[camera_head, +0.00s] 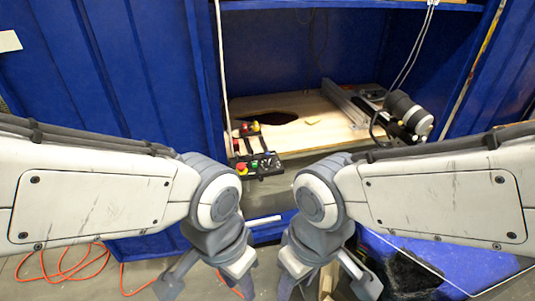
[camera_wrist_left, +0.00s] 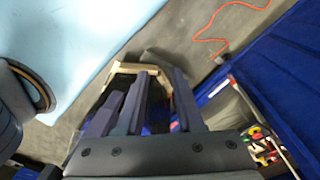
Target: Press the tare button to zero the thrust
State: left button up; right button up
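A small black control panel (camera_head: 258,165) sits at the front edge of a wooden board inside the blue cabinet. It carries a red button on yellow (camera_head: 241,168), a green button (camera_head: 254,164) and dark parts to the right. I cannot make out which is the tare button. The panel also shows at the lower right of the left wrist view (camera_wrist_left: 262,146), partly cut off. My left gripper (camera_head: 207,289) is low in front of the cabinet, open and empty, below and apart from the panel.
A metal rail (camera_head: 345,103) and a black and white cylinder (camera_head: 410,112) stand at the right. An orange cable (camera_head: 65,268) lies on the floor. Blue cabinet walls (camera_head: 130,70) flank the bay.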

pick_arm(q)
grip_shut()
dwell(1.5)
